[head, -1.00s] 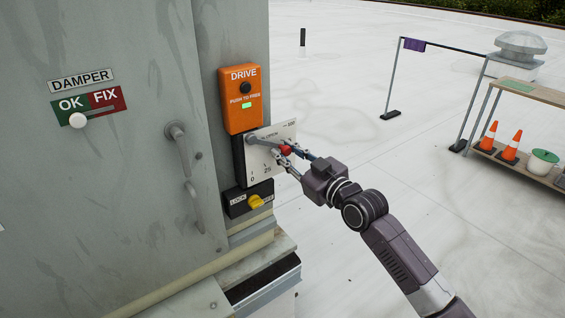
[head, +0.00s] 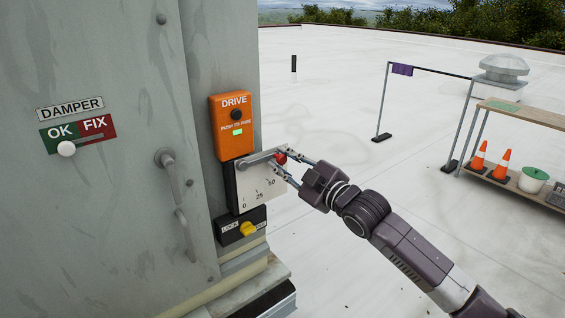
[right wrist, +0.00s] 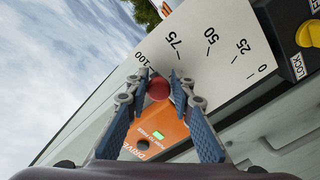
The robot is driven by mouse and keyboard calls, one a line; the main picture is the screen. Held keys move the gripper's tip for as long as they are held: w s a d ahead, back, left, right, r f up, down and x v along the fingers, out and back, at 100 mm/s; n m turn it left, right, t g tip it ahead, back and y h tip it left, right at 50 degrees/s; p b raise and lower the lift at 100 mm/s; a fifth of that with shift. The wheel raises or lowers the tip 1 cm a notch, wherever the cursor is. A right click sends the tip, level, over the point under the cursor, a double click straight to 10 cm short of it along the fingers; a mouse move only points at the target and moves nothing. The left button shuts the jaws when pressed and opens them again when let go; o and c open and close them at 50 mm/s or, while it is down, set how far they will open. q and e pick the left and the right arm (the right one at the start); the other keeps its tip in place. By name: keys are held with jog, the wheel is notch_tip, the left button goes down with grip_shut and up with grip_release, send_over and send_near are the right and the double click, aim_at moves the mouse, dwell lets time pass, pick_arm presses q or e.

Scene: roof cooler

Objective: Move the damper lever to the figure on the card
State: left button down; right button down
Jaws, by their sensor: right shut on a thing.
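The damper lever (head: 262,157) is a grey bar on a white scale plate (head: 254,200) on the grey unit's edge. It points right and slightly up, above the 50 mark in the head view. My right gripper (head: 283,163) is shut on the lever's red knob (head: 281,158). In the right wrist view the red knob (right wrist: 158,89) sits between the fingertips, near the 100 and 75 marks. The lever's exact reading is hard to tell there. No card with a figure can be made out. My left gripper is not in view.
An orange DRIVE box (head: 232,127) with a lit green light is above the plate. A yellow LOCK knob (head: 248,229) is below it. A DAMPER OK/FIX slider (head: 66,149) and a door handle (head: 175,195) are left. A shelf (head: 520,190) with cones stands right.

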jog(key=shift+r, duration=0.7)
jog(key=c, duration=1.8)
grip_release()
jog(key=shift+f, duration=0.1)
jog(key=shift+o, duration=0.2)
jog(key=shift+f, duration=0.1)
jog(key=shift+a+f, duration=0.1)
jog(key=shift+s+d+f, duration=0.1)
jog(key=shift+s+d, duration=0.2)
jog(key=shift+s, duration=0.05)
jog(key=v, duration=1.1)
